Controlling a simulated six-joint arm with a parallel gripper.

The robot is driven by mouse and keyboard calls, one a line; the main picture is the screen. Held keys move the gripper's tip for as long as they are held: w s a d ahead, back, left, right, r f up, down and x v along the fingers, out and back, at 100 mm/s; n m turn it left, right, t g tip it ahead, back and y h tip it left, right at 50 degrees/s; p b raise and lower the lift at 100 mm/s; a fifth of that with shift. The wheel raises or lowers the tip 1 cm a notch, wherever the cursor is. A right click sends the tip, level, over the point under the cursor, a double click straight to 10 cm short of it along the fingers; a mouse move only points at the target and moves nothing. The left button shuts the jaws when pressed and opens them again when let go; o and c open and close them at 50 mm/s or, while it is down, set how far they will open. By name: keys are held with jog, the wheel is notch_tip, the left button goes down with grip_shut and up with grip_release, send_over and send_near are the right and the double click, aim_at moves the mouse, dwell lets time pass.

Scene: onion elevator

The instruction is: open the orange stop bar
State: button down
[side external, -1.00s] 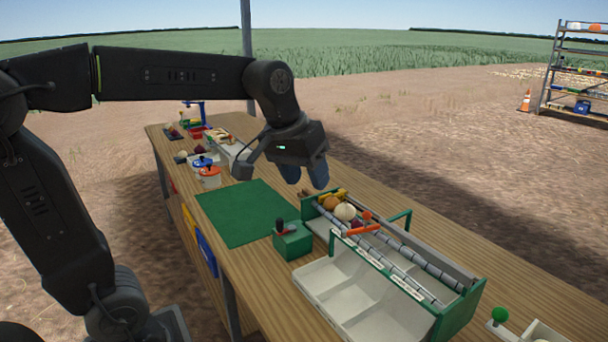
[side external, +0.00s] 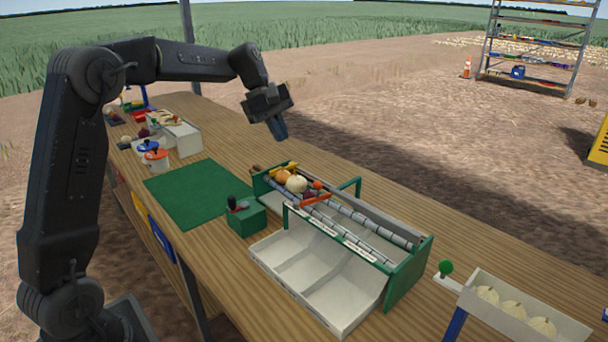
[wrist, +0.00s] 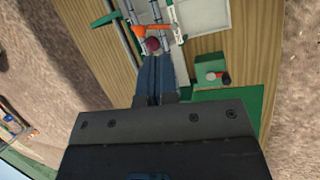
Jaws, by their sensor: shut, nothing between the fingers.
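The orange stop bar (side external: 316,200) lies across the roller lane of the green-framed sorter (side external: 408,275), just in front of several onions (side external: 296,184). An orange ball knob (side external: 318,184) stands at its end. In the wrist view the stop bar (wrist: 151,28) shows beyond my fingertips, beside a dark red onion (wrist: 152,45). My gripper (side external: 280,134) is shut and empty, pointing down in the air above and behind the onion end of the sorter. It is apart from the bar. In the wrist view my closed fingers (wrist: 152,62) hide part of the lane.
A green box with a dark lever (side external: 246,217) stands left of the sorter, next to a green mat (side external: 200,192). White bins (side external: 318,280) sit at the sorter's front. A green knob (side external: 446,267) and a tray of pale onions (side external: 525,320) are at right.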

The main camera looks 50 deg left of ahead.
jog(key=w+a+f+n+h, duration=0.3)
jog(key=w+a+f+n, duration=0.25)
jog(key=a, duration=0.35)
jog(key=shift+n, duration=0.35)
jog(key=x, duration=0.9)
jog(key=shift+s+f, duration=0.25)
jog(key=shift+f, duration=0.2)
jog(key=d, duration=0.2)
jog(key=w+d, duration=0.1)
jog(key=shift+f+t, duration=0.3)
jog(key=shift+f, duration=0.1)
jog(key=shift+w+d+f, duration=0.1)
jog(key=shift+w+d, duration=0.1)
jog(key=shift+d, duration=0.25)
